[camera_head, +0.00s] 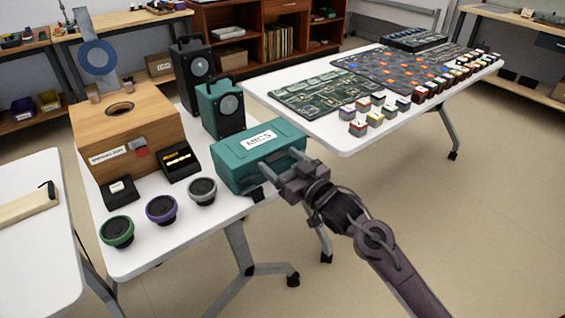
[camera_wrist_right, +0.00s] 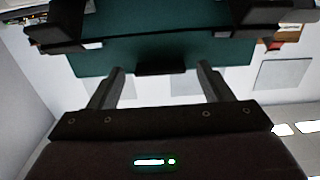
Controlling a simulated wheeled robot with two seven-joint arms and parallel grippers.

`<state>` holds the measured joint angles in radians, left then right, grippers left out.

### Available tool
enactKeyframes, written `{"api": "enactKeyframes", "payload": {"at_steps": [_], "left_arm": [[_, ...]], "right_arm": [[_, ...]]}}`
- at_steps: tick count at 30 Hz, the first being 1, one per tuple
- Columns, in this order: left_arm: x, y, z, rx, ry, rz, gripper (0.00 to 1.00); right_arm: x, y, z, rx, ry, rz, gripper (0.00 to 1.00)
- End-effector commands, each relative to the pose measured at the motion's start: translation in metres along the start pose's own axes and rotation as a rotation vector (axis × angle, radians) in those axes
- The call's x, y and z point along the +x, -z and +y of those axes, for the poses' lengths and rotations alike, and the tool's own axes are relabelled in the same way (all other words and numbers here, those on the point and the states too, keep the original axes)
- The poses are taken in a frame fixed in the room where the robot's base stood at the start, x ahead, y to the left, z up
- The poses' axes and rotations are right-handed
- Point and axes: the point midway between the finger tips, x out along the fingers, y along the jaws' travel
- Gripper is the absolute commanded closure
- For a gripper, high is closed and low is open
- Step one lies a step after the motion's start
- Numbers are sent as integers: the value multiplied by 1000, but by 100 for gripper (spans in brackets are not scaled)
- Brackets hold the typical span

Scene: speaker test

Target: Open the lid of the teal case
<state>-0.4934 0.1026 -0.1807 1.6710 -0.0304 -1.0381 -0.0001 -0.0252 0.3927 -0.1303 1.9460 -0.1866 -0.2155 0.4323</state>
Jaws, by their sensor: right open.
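The teal case (camera_head: 240,172) stands on the white table, with a pale label on its lid (camera_head: 285,133). Its lid is down. My right gripper (camera_head: 279,176) is at the case's front right side, its fingers open and pointing at the front face. In the right wrist view, the open fingers of my right gripper (camera_wrist_right: 161,74) are spread on either side of a dark latch (camera_wrist_right: 162,68) on the teal case (camera_wrist_right: 105,58). I cannot tell whether they touch it. My left gripper is not in view.
A teal speaker (camera_head: 214,113) and a black speaker (camera_head: 190,72) stand behind the case. A wooden box (camera_head: 105,135) and several round drivers, one of them grey (camera_head: 203,190), are to its left. Another white table (camera_head: 352,138) holds circuit boards and small blocks.

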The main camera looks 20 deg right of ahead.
Motion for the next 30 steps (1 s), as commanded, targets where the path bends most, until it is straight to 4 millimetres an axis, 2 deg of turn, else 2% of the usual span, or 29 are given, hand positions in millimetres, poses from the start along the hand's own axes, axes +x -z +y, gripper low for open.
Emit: {"api": "enactKeyframes", "payload": {"at_steps": [8, 22, 30], "left_arm": [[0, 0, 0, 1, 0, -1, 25], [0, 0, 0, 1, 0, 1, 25], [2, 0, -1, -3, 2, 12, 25]], "right_arm": [[2, 0, 0, 0, 0, 0, 27], [1, 0, 0, 0, 0, -1, 89], [2, 2, 0, 0, 0, -7, 90]]}}
